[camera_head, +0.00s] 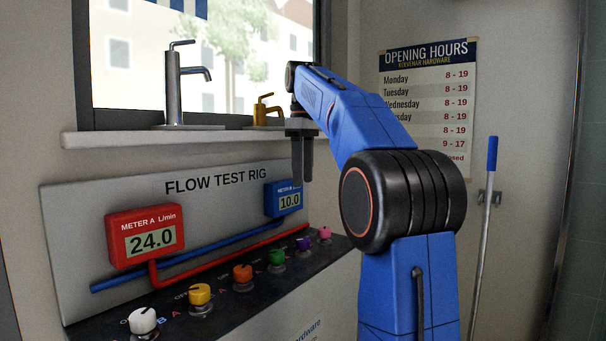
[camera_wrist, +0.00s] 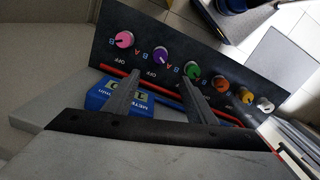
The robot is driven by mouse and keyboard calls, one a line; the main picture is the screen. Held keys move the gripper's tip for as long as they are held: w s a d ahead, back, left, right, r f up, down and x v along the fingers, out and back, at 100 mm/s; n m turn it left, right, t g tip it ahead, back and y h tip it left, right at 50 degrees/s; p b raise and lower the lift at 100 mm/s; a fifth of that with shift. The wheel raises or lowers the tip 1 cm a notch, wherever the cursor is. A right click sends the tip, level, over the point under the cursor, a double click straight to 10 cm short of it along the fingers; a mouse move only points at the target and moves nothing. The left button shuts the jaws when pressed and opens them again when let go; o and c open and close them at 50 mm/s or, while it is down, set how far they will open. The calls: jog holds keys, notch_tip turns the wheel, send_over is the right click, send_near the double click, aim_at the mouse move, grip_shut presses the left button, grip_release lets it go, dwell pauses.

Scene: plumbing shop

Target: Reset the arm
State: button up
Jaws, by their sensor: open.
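My gripper (camera_head: 302,160) hangs fingers down at the end of my blue arm, in front of the flow test rig (camera_head: 230,185). In the wrist view my gripper (camera_wrist: 157,92) has its two fingers spread apart with nothing between them. Beyond the fingers lie the knob panel and the blue meter B (camera_wrist: 128,101), partly covered by the left finger. In the head view meter B (camera_head: 284,198) reads 10.0, just below and left of the fingers. The red meter A (camera_head: 143,236) reads 24.0.
A row of knobs runs along the rig's dark ledge, from white (camera_head: 143,320) to pink (camera_head: 324,233). A chrome tap (camera_head: 174,90) and a brass tap (camera_head: 262,110) stand on the windowsill (camera_head: 110,138). A blue-handled pole (camera_head: 487,220) leans at the right wall near an opening-hours sign (camera_head: 428,100).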

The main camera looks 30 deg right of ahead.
dwell(0.3)
jog(key=s+a+f+m+t, duration=0.1)
jog(key=s+a+f, duration=0.4)
jog(key=s+f, duration=0.5)
jog(key=s+a+f+m+t, duration=0.2)
jog(key=s+a+f, duration=0.3)
jog(key=s+f, duration=0.5)
jog(key=s+a+f+m+t, duration=0.1)
jog(key=s+a+f+m, duration=0.3)
jog(key=s+f, duration=0.6)
notch_tip(320, 180, down, 8)
jog(key=shift+a+r+t, duration=0.2)
jog(key=shift+a+t, duration=0.2)
jog(key=shift+a, duration=0.5)
jog(key=shift+r, duration=0.15)
